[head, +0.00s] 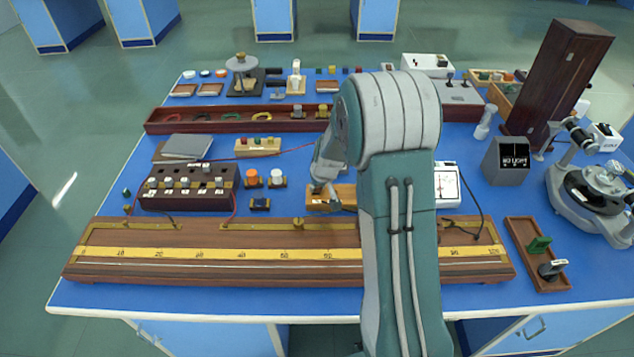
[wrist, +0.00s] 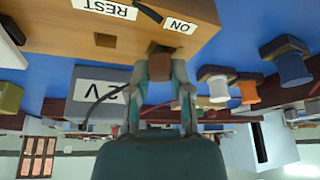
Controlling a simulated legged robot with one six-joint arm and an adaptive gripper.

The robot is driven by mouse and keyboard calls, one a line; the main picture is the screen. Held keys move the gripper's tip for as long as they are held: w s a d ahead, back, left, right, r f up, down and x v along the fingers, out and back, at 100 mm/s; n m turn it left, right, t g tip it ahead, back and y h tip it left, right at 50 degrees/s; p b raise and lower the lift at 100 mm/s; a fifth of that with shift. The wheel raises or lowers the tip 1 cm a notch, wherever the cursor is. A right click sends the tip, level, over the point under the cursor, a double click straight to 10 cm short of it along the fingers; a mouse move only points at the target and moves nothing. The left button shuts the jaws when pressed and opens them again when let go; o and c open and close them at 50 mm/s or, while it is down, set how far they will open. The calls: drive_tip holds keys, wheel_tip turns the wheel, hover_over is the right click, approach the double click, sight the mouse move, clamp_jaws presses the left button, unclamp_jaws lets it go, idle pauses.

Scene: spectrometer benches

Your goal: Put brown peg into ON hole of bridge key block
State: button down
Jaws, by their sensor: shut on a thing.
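The bridge key block (head: 345,193) is a light wooden block behind the long metre-wire board. In the wrist view, which looks upside down, the block (wrist: 60,25) carries white REST and ON labels. My gripper (head: 318,188) is at the block's left part in the head view. In the wrist view my gripper (wrist: 160,76) is shut on the brown peg (wrist: 160,67). The peg is beside the ON label, in line with a dark opening there. The fingers hide part of the peg, and I cannot tell whether its tip is inside the opening.
The metre-wire board (head: 200,265) lies in front of the block. A dark plug box (head: 188,187) stands to the left, with orange (head: 252,178) and white (head: 277,176) reels nearer. A grey 2V box (wrist: 95,95) and a black lead (wrist: 105,98) show near my gripper.

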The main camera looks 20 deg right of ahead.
drive_tip(key=shift+a+f, duration=0.1)
drive_tip(key=shift+a, duration=0.2)
drive_tip(key=shift+c, duration=2.3)
unclamp_jaws()
drive_tip(key=shift+d, duration=0.15)
drive_tip(key=v, duration=1.1)
drive_tip(key=shift+s+r, duration=0.2)
drive_tip(key=shift+r, duration=0.15)
